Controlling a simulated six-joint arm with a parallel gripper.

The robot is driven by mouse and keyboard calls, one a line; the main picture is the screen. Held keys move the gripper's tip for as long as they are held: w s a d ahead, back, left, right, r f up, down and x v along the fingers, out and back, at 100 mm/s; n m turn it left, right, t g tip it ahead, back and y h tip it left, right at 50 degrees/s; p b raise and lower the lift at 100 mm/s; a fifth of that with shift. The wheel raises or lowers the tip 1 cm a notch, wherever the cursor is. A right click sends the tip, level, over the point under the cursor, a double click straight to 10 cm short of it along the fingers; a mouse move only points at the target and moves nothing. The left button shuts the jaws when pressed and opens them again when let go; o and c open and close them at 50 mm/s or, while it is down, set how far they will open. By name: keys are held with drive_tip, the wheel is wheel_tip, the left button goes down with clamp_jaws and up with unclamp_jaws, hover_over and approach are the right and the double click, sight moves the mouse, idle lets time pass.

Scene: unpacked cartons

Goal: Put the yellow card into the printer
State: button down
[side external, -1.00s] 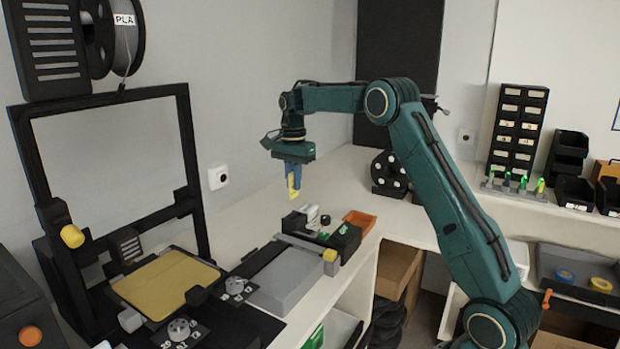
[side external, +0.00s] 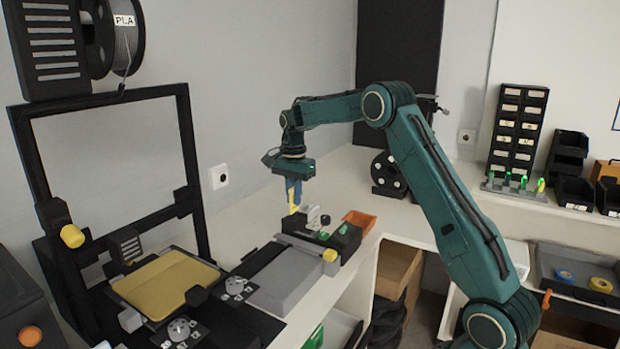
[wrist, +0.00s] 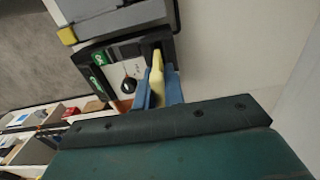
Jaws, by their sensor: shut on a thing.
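My gripper (side external: 295,207) has blue fingers and points down. It is shut on the yellow card (side external: 293,209), which stands upright and juts below the fingertips. The wrist view shows the card (wrist: 157,78) between the blue fingers. A black unit with green labels (side external: 343,240), joined to a long grey body (side external: 288,282), stands below the gripper; I take it as the printer.
An orange tray (side external: 360,217) stands just behind the black unit. A black frame machine (side external: 189,150) with a yellow plate (side external: 168,283) stands at the left. A spool (side external: 388,172) stands on the bench at the back. The bench behind the gripper is mostly clear.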

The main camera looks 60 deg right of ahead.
sight(294, 212)
drive_tip(key=shift+f, duration=1.75)
drive_tip(key=c, duration=1.4)
unclamp_jaws()
drive_tip(key=shift+r, duration=0.15)
wheel_tip(294, 212, up, 14)
drive_tip(key=shift+f, duration=0.25)
